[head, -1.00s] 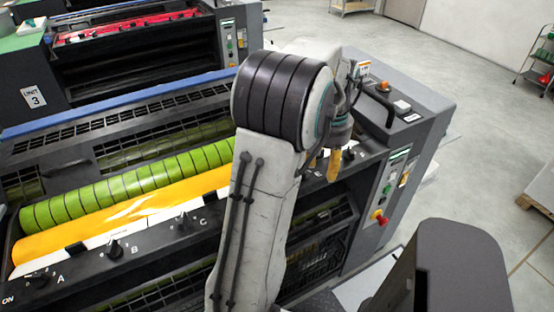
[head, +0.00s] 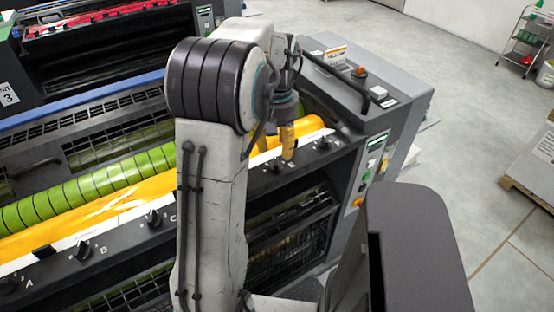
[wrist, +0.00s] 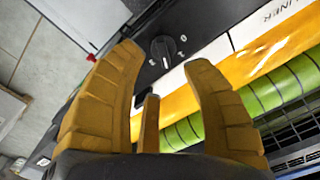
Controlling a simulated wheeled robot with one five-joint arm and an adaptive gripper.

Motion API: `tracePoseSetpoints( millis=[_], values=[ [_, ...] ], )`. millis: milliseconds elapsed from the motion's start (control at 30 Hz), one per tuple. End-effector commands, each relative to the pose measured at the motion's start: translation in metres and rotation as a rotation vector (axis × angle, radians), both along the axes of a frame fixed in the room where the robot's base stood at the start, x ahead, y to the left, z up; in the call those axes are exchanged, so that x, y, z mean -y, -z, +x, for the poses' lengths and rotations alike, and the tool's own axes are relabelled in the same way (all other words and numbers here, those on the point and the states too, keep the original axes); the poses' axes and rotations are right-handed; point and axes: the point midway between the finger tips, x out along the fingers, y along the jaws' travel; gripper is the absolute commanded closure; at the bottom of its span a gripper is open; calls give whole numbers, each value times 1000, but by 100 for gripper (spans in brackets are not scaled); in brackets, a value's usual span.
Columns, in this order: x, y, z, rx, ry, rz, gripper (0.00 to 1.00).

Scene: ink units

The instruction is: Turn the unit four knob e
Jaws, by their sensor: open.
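Knob E (head: 275,166) is a small black knob on the dark front rail of the near ink unit, with a letter that looks like E beside it. My gripper (head: 278,150) has yellow fingers and points down just above and behind it, apart from it as far as I can tell. In the wrist view my gripper (wrist: 164,62) is open and empty. A round black knob (wrist: 163,49) with a pale pointer line and white marks lies beyond and between the fingertips. Its letter is not readable there.
Knob B (head: 82,251) and knob C (head: 153,218) are along the rail to the left; my arm hides part of it. Another knob (head: 322,143) is to the right. A yellow ink surface (head: 130,203) and green roller (head: 100,190) lie behind. A button panel (head: 371,166) is at the right end.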

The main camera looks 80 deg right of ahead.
Motion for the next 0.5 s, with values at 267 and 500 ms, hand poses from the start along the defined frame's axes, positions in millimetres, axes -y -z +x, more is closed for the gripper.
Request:
tracePoseSetpoints(
  millis=[267, 500],
  values=[
    [-1, 36, 0, 0, 1, 4, 56],
    [0, 52, 0, 0, 2, 1, 56]
  ],
)
